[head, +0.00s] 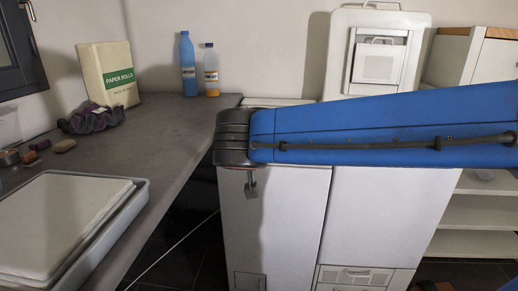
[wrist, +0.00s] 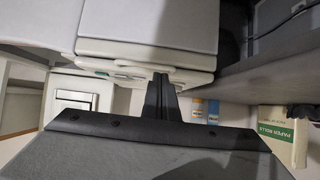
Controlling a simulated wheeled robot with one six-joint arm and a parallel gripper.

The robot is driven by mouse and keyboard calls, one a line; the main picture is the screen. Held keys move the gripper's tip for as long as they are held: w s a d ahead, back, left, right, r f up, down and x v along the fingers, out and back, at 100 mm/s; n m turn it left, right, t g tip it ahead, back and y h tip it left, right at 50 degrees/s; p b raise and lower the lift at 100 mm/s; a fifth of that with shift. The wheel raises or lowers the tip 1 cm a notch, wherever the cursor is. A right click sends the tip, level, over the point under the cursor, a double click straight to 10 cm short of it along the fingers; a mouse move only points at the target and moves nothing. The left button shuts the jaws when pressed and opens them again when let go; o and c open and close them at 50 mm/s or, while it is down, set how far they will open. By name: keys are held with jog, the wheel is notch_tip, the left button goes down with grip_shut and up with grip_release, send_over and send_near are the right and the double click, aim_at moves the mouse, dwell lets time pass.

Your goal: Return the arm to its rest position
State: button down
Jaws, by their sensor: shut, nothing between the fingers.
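My blue arm reaches across the head view from the right edge, over the toploaders. My gripper (head: 251,188) hangs at its left end, in front of the left toploader (head: 270,225). In the wrist view my dark gripper fingers (wrist: 161,82) are together, with nothing seen between them. The right toploader (head: 385,215) stands close beside the left one. Behind my arm a white lid (head: 341,40) with an inner compartment stands upright. My arm hides most of both machine tops.
A grey counter (head: 165,125) on the left bears a tray (head: 110,235), a paper rolls pack (head: 108,75), a dark purple cloth (head: 92,118), a blue bottle (head: 187,65) and an orange-bottomed bottle (head: 211,72). White shelves (head: 480,215) stand at the right. Dark floor shows between counter and machines.

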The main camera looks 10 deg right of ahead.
jog(key=s+d+f+n+g, duration=0.1)
jog(key=s+d+f+g, duration=0.1)
jog(key=s+d+f, duration=0.4)
jog(key=s+d+f+g, duration=0.3)
jog(key=s+d, duration=0.1)
jog(key=d, duration=0.3)
jog(key=s+d+f+n+g+y, duration=0.1)
jog(key=s+d+f+n+y, duration=0.1)
jog(key=s+f, duration=0.5)
jog(key=shift+s+d+f+n+y, duration=0.35)
jog(key=shift+s+d+y, duration=0.5)
jog(key=shift+s, duration=1.4)
